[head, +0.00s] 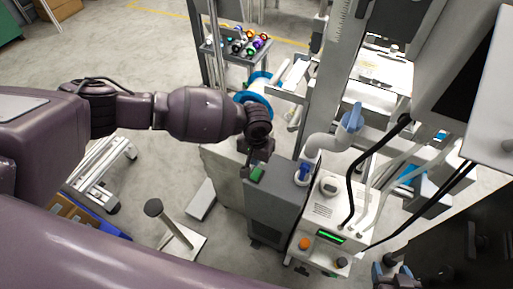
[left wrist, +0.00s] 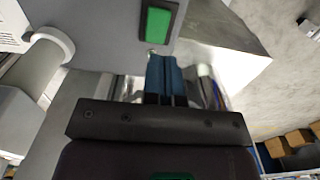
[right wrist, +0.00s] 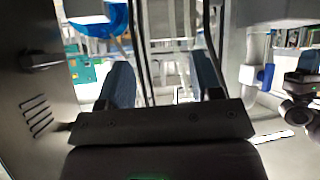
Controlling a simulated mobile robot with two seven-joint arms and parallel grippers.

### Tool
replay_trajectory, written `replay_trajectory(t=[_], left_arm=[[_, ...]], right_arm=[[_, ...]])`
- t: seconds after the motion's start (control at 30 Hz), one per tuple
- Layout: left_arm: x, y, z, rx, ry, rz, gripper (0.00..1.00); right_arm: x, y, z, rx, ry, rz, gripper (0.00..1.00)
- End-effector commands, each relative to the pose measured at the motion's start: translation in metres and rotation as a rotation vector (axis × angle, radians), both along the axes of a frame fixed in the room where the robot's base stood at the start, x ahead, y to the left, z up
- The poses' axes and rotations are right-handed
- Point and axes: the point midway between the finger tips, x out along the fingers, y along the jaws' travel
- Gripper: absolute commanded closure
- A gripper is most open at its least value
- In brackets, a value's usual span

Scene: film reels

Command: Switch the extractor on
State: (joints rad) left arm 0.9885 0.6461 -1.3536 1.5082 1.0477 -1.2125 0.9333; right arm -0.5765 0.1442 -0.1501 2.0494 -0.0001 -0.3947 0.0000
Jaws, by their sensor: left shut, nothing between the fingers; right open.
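The extractor is a grey box (head: 275,207) on the floor near the middle of the head view, with a white hose at a blue fitting on its top. Its green switch (head: 257,174) sits on the top near the left edge. The switch also shows in the left wrist view (left wrist: 157,25), in a dark frame. I cannot tell whether it is on. My left gripper (head: 250,168) is shut and empty, close to the switch. In the left wrist view its blue fingertips (left wrist: 165,62) point toward the switch with a small gap visible. My right gripper (head: 391,274) is open and empty at lower right.
A white machine (head: 325,218) with a green display and an orange knob stands right of the extractor. Black cables and pale hoses hang over it. A trolley with coloured reels (head: 240,42) stands behind. A small pedestal (head: 175,235) is at left.

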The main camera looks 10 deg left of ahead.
Motion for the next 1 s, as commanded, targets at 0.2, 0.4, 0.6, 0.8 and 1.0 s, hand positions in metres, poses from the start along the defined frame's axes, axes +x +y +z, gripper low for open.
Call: replay_trajectory(t=[0.2, 0.4, 0.6, 0.8, 1.0], left_arm=[[-0.001, 0.001, -0.034, 0.002, 0.003, 0.000, 1.00], [0.000, 0.001, -0.044, 0.001, 0.000, 0.001, 1.00], [0.001, 0.001, -0.045, 0.001, -0.001, 0.001, 1.00], [0.001, 0.000, -0.045, 0.002, 0.003, 0.001, 1.00], [0.001, -0.001, -0.056, 0.019, 0.095, 0.005, 1.00]], right_arm=[[0.003, 0.000, -0.006, -0.006, 0.004, 0.010, 0.41], [0.007, 0.000, -0.006, -0.008, 0.000, 0.015, 0.41], [0.006, 0.000, -0.006, -0.007, 0.003, 0.013, 0.41], [0.004, 0.002, -0.008, -0.001, 0.005, 0.007, 0.41], [0.002, 0.003, -0.015, 0.005, 0.015, 0.002, 0.41]])
